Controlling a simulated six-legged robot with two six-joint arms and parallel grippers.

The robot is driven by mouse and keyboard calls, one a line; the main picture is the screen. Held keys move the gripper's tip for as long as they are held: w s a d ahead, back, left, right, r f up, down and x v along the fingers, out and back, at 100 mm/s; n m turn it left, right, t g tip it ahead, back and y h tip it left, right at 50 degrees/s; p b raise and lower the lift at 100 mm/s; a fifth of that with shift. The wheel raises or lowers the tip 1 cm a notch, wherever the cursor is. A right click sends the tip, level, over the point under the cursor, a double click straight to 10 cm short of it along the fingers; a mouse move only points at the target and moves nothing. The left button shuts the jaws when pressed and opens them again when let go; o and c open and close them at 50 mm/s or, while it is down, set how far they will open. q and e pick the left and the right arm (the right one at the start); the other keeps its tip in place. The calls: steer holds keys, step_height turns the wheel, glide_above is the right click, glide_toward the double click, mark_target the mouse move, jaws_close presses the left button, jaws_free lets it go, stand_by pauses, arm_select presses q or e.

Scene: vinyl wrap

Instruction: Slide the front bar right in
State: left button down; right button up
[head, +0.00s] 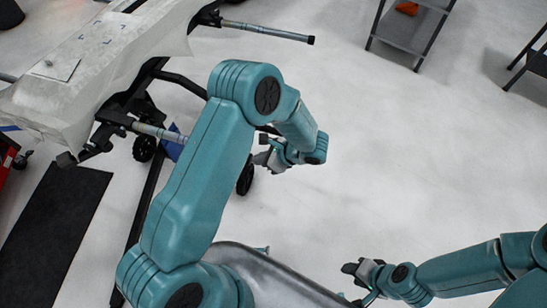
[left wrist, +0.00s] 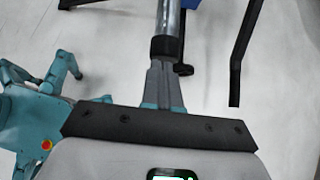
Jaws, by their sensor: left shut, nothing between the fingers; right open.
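The near bar (head: 158,132), a grey metal tube, sticks out of the black stand toward the right in the head view. My left arm hides its outer end there. In the left wrist view the bar (left wrist: 169,18) ends in a black cap (left wrist: 165,47). My left gripper (left wrist: 160,66) is shut and empty, its fingertips in line with the cap and at or very close to it; contact is unclear. In the head view my left gripper (head: 263,157) is right of the stand. My right gripper (head: 358,272) is open and empty over the floor at lower right.
A second bar (head: 268,32) with a black tip sticks out farther back. A large white panel (head: 95,65) lies on the stand (head: 172,78). A black mat (head: 55,220) lies at left. Shelves (head: 410,30) stand at the back right. The floor between is clear.

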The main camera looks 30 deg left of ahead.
mark_target(172, 136)
arm_select(q)
steer(key=shift+a, duration=0.4)
steer(key=shift+s+a+f, duration=0.1)
steer(key=shift+s+a, duration=0.1)
steer(key=shift+a, duration=0.4)
steer(key=s+a+b, duration=0.1)
steer(key=a+b, duration=0.1)
steer(key=a, duration=0.6)
steer(key=s+a+b, duration=0.2)
steer(key=a+b, duration=0.1)
steer(key=a, duration=0.6)
steer(key=s+a+b, duration=0.2)
steer(key=a, duration=0.7)
steer(key=shift+s+a, duration=0.25)
steer(key=shift+w, duration=0.1)
